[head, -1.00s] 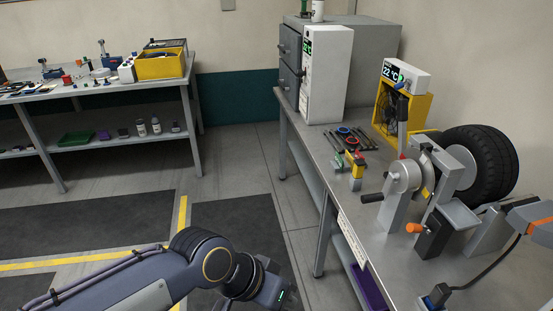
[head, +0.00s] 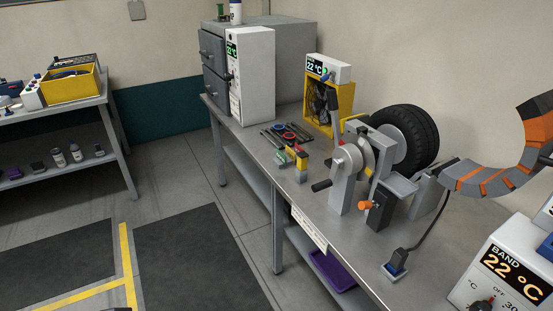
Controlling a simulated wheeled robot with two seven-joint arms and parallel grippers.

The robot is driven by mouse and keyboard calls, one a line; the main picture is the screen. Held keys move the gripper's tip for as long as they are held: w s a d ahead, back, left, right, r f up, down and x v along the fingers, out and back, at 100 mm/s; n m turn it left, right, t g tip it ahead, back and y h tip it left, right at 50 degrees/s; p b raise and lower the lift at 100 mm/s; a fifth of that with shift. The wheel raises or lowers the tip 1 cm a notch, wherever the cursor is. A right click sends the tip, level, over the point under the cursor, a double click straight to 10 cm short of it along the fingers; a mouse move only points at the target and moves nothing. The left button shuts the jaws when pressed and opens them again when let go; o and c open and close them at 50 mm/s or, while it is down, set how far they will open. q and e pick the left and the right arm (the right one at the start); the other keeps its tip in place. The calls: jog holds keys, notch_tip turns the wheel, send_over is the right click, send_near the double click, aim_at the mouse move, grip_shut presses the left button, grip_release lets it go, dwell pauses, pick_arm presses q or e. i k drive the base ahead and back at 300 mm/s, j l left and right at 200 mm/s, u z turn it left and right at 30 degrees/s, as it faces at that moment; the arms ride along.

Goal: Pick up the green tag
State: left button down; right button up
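A small green piece (head: 282,158) lies on the grey workbench (head: 262,178), just left of a small yellow block with a red part (head: 301,163). It may be the green tag, but it is too small to tell its shape.
Hand tools (head: 286,134) lie behind the block. A clamp stand (head: 350,165) with a black tyre (head: 408,138) stands to the right. A white BAND controller (head: 508,265) and an orange-striped grey band (head: 500,172) are at far right.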

aim_at(280, 154)
jog(key=i+j, duration=0.25)
jog(key=i, duration=0.2)
jog(key=i+j+u, duration=0.1)
jog(key=i+j, duration=0.15)
jog(key=i, duration=0.15)
jog(key=i+j+u, duration=0.1)
jog(key=i, duration=0.35)
jog(key=i+j, duration=0.3)
jog(key=i, duration=0.15)
